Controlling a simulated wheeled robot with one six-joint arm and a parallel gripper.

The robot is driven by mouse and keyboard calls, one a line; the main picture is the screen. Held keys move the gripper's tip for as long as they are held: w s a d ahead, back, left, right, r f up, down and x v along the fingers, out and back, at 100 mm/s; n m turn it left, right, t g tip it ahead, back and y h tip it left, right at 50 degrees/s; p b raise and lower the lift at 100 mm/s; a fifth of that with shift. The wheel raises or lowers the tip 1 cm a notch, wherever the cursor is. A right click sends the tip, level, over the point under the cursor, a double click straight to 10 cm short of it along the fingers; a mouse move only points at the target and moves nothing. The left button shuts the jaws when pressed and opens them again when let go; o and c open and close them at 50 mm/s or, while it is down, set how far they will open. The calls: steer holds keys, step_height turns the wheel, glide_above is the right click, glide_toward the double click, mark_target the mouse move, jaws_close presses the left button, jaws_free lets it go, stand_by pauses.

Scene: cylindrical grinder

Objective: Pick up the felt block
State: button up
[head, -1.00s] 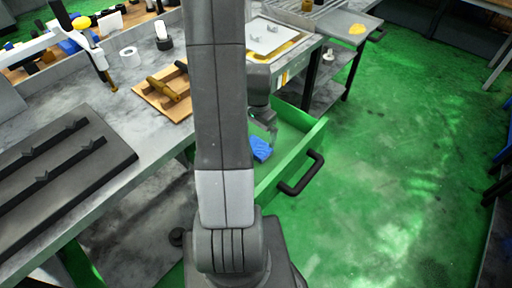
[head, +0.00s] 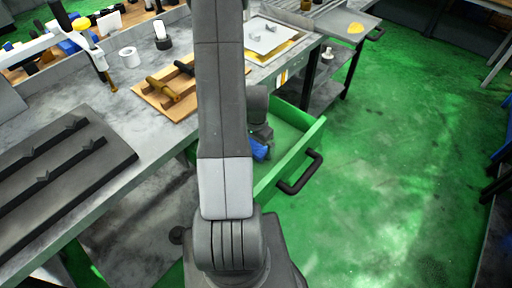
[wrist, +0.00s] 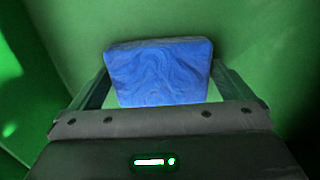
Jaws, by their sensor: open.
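The felt block (wrist: 160,72) is blue with a wavy pattern. In the wrist view it lies inside the green drawer, between the two fingers of my gripper (wrist: 160,85). The fingers stand open at its left and right sides; a narrow gap seems to show beside it. In the head view the block (head: 259,150) shows only in part, in the open green drawer (head: 289,168), with my arm hiding the rest. My gripper's fingers are mostly hidden there, low in the drawer at the block.
The drawer's front wall and black handle (head: 300,172) stand to the right of my arm. Drawer walls surround the gripper in the wrist view. A wooden board (head: 165,92) with brass-coloured parts lies on the grey bench. Green floor to the right is clear.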

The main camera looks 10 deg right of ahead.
steer(key=shift+c, duration=0.2)
steer(key=c, duration=0.7)
steer(key=shift+o, duration=0.2)
steer(key=shift+r, duration=0.1)
